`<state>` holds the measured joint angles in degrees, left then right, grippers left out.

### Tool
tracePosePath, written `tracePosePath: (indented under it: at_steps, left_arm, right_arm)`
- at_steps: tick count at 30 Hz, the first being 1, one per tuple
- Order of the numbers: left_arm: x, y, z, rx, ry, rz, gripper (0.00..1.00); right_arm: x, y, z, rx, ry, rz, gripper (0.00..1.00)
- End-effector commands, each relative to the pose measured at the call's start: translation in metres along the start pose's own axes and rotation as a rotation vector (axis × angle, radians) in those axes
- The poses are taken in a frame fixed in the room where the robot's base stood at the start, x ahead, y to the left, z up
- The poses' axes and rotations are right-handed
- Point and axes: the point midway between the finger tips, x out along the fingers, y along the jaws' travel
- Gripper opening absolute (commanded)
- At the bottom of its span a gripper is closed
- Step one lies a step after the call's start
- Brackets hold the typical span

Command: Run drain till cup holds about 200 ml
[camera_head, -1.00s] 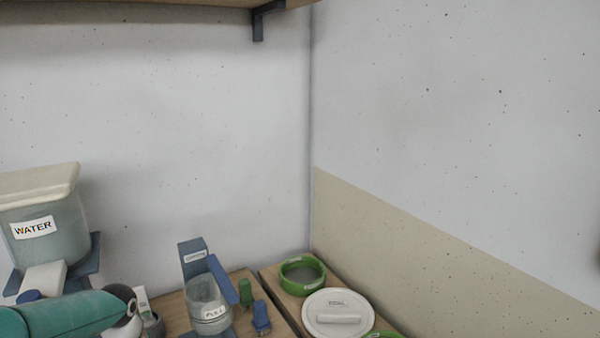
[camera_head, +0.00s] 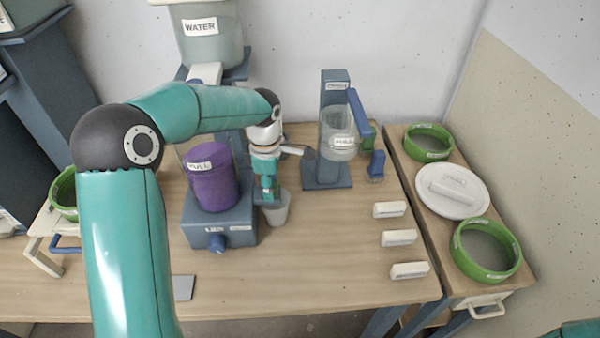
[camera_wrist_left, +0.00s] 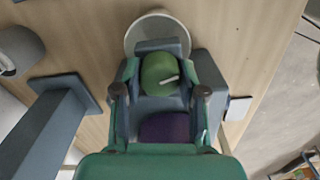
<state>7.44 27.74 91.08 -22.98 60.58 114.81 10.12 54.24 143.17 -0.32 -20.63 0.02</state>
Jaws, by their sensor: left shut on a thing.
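A clear vessel of purple liquid (camera_head: 212,184) with a label stands on a blue-grey base (camera_head: 218,228); its purple also shows in the left wrist view (camera_wrist_left: 165,128). My left gripper (camera_head: 266,185) is at the right side of that base. In the left wrist view my left gripper (camera_wrist_left: 160,92) is shut on a round green knob (camera_wrist_left: 160,73) with a white mark. A pale grey cup (camera_head: 279,210) stands just below the gripper; its rim shows in the left wrist view (camera_wrist_left: 150,22). The cup's inside and liquid level are mostly hidden, and I cannot see a stream.
A WATER tank (camera_head: 213,42) stands behind. A blue-grey stand (camera_head: 326,172) with a clear labelled vessel (camera_head: 341,143) is to the right. Several white blocks lie at the right edge, one here (camera_head: 398,238). Green rings (camera_head: 486,250) and a white lid (camera_head: 452,205) lie on the side bench.

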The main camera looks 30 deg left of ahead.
Motion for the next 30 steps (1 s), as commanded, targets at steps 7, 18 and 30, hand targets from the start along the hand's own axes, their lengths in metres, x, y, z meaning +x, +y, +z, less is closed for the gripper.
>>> tracePosePath:
  at_steps: [7,18,30]
  left_arm:
    - [0.0,0.001,0.0,0.001,-0.001,0.003,0.1]
    - [0.003,0.001,0.001,-0.191,-0.002,0.005,0.1]
    - [0.0,0.001,0.001,-0.631,-0.003,0.004,0.1]
  right_arm:
    - [0.0,0.0,0.0,0.0,0.0,0.0,0.4]
    - [0.013,0.005,0.0,0.0,0.0,0.0,0.4]
    - [0.026,0.01,0.0,0.0,0.0,0.0,0.4]
